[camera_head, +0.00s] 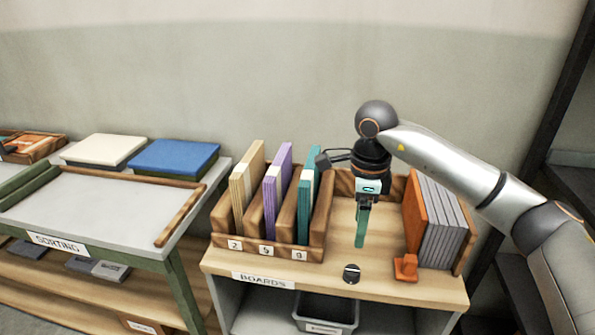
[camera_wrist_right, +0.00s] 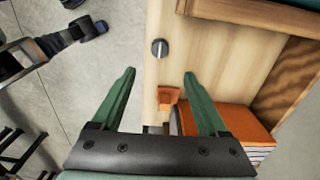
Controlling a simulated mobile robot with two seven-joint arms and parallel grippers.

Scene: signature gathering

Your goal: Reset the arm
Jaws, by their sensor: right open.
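My right arm reaches in from the right in the head view. My right gripper (camera_head: 362,225) points down above the wooden top of the boards table (camera_head: 390,283). Its green fingers are spread with nothing between them in the right wrist view (camera_wrist_right: 160,78). It is to the right of the wooden rack (camera_head: 275,250), which holds upright tan, purple and teal boards, and to the left of the orange and grey boards (camera_head: 435,220). My left gripper does not show in the head view.
A small dark round knob (camera_head: 351,273) and an orange block (camera_head: 405,267) sit near the table's front. The sorting table (camera_head: 90,210) stands at left, with a cream stack (camera_head: 104,148) and a blue stack (camera_head: 175,155). A dark shelf frame (camera_head: 550,110) stands at right.

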